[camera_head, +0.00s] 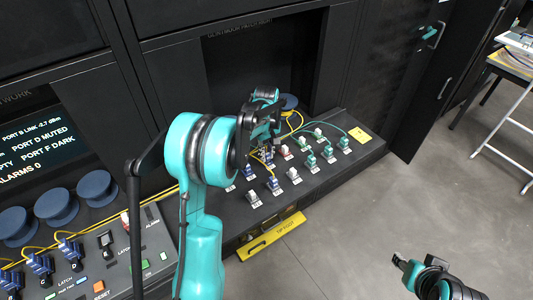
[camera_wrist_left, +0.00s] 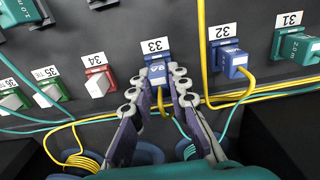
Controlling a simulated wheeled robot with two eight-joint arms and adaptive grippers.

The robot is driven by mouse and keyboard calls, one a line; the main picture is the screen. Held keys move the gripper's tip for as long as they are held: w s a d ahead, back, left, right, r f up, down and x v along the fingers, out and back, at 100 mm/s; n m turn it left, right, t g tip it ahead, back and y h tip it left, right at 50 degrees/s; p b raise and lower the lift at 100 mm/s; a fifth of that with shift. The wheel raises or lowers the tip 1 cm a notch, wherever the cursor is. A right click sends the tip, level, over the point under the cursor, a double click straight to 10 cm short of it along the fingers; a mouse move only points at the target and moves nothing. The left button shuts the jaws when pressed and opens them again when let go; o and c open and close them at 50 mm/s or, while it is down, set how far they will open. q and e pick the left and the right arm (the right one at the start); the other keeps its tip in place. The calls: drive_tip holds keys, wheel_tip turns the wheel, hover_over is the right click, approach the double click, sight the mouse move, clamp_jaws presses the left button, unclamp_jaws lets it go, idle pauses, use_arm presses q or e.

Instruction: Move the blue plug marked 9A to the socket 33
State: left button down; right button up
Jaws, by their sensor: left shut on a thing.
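The blue plug marked 9A (camera_wrist_left: 156,68) is between the fingers of my left gripper (camera_wrist_left: 160,84) in the left wrist view. Its yellow cable hangs between the fingers. The plug is at socket 33, right by the white label 33 (camera_wrist_left: 155,45); the socket is hidden behind the plug, and I cannot tell how deep it sits.
A blue plug with a yellow cable (camera_wrist_left: 230,60) sits at position 32, close beside my fingers. A red and white socket (camera_wrist_left: 98,82) is at 34. Green plugs fill other places. Loose yellow and teal cables cross near the fingers. Open floor (camera_head: 440,200) lies right of the panel.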

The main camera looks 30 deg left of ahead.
use_arm(q)
drive_tip(key=shift+f, duration=0.5)
drive_tip(key=c, duration=1.4)
unclamp_jaws()
drive_tip(key=shift+b, duration=0.3)
wheel_tip(320, 180, up, 12)
drive_tip(key=s+d+r+m+t, duration=0.35)
drive_tip(key=s+d+m, duration=0.35)
drive_tip(key=s, duration=0.4)
drive_tip(key=s+d+f+m+t, duration=0.3)
drive_tip(key=s+d+f+m, duration=0.2)
drive_tip(key=s, duration=0.7)
drive_tip(key=shift+s+d+f+t, duration=0.2)
drive_tip(key=shift+d+t, duration=0.15)
drive_tip(key=shift+d, duration=0.75)
